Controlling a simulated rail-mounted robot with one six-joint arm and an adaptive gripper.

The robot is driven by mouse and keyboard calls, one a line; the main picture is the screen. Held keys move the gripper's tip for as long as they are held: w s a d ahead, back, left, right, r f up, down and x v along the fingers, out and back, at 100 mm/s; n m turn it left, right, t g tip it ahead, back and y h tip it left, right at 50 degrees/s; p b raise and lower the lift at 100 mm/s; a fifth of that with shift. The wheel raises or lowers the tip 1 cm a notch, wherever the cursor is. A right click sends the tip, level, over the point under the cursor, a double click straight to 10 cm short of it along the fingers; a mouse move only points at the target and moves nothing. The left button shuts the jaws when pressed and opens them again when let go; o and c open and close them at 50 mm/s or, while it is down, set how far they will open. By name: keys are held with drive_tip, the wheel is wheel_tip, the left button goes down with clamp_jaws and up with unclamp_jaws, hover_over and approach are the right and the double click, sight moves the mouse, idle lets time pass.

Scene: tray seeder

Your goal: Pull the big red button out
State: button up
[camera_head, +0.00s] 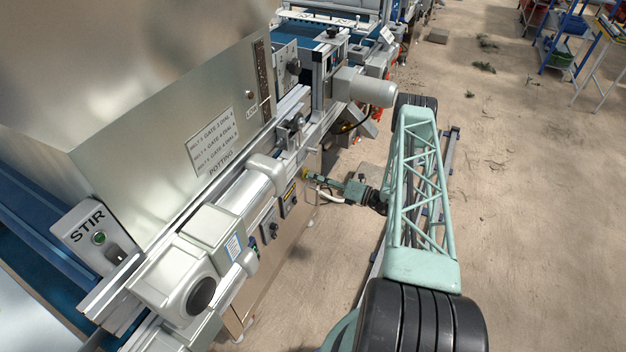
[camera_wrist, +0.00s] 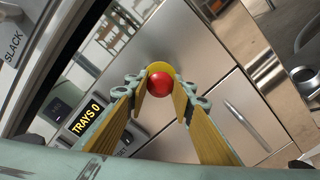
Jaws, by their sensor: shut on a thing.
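The big red button (camera_wrist: 159,84) is a round red knob on a yellow collar (camera_wrist: 162,70), set on a metal cabinet front in the wrist view. My gripper (camera_wrist: 160,92) has its two yellow-padded fingers on either side of the red knob, and the fingertips are closed on it. In the head view my gripper (camera_head: 316,179) reaches left to the machine's side, where a small yellow patch (camera_head: 305,173) shows at its tip. The red of the button is hidden or too small to tell there.
A display reading "TRAYS 0" (camera_wrist: 87,119) and dark switch panels sit left of the button. A cabinet handle (camera_wrist: 248,126) is at the right. In the head view, a grey motor (camera_head: 365,87) juts out above my gripper. The floor (camera_head: 530,200) at the right is open.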

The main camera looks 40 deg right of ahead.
drive_tip(key=shift+s, duration=0.15)
drive_tip(key=o, duration=1.1)
drive_tip(key=shift+c, duration=0.2)
drive_tip(key=shift+s+d, duration=0.1)
drive_tip(key=v, duration=1.2)
